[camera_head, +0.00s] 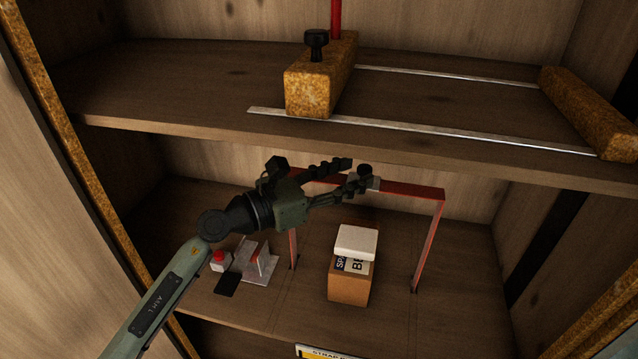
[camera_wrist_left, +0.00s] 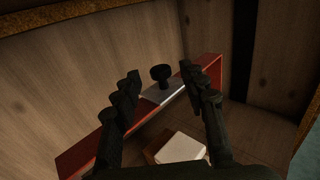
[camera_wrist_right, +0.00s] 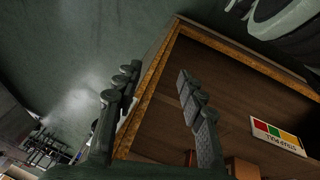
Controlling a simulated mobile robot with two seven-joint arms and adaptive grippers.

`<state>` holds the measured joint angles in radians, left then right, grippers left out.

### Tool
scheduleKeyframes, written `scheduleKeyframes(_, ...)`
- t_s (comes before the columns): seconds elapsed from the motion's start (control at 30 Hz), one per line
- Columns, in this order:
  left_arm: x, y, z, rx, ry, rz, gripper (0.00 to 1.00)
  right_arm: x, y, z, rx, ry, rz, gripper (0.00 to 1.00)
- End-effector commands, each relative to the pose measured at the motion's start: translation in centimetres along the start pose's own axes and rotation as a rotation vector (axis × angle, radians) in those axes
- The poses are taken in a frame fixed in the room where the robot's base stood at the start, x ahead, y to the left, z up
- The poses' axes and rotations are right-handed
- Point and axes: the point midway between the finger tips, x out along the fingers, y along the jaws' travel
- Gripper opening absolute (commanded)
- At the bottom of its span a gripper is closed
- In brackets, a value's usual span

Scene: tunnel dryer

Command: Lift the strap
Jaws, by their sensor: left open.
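A red strap (camera_head: 412,189) spans the lower compartment as an arch, its two legs standing at the shelf floor. A black knob (camera_head: 365,170) sits on a grey plate at the middle of its top bar. In the left wrist view the knob (camera_wrist_left: 161,76) shows between my fingers, with the strap (camera_wrist_left: 78,156) running diagonally below. My left gripper (camera_head: 356,172) is open at the knob; whether a finger touches it I cannot tell. My right gripper (camera_wrist_right: 156,73) is open and empty beside the cabinet's edge, and is outside the head view.
A brown box (camera_head: 349,287) with a white block (camera_head: 356,242) on top stands under the arch. A metal bracket (camera_head: 256,264) and a red button (camera_head: 218,258) are at left. The upper shelf (camera_head: 180,85) overhangs, carrying a rusty block (camera_head: 307,92) and metal rails (camera_head: 440,131).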

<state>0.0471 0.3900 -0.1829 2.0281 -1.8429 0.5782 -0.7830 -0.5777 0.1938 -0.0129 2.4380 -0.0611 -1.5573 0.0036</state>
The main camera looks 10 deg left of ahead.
Motion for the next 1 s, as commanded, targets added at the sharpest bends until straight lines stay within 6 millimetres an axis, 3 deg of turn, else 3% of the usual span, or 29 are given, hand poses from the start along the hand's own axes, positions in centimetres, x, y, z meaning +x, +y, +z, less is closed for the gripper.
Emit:
scheduleKeyframes(0.2,-4.9,0.0,-0.2,0.0,0.005,0.0,0.43,0.0,0.0,0.0,0.0,0.0,0.0,0.4)
scheduleKeyframes(0.4,-7.6,0.0,0.0,0.0,0.001,0.0,0.43,0.0,0.0,0.0,0.0,0.0,0.0,0.4)
scheduleKeyframes(1.0,-8.3,0.0,0.1,0.001,-0.002,0.0,0.43,0.0,0.0,0.0,0.001,0.001,0.001,0.4)
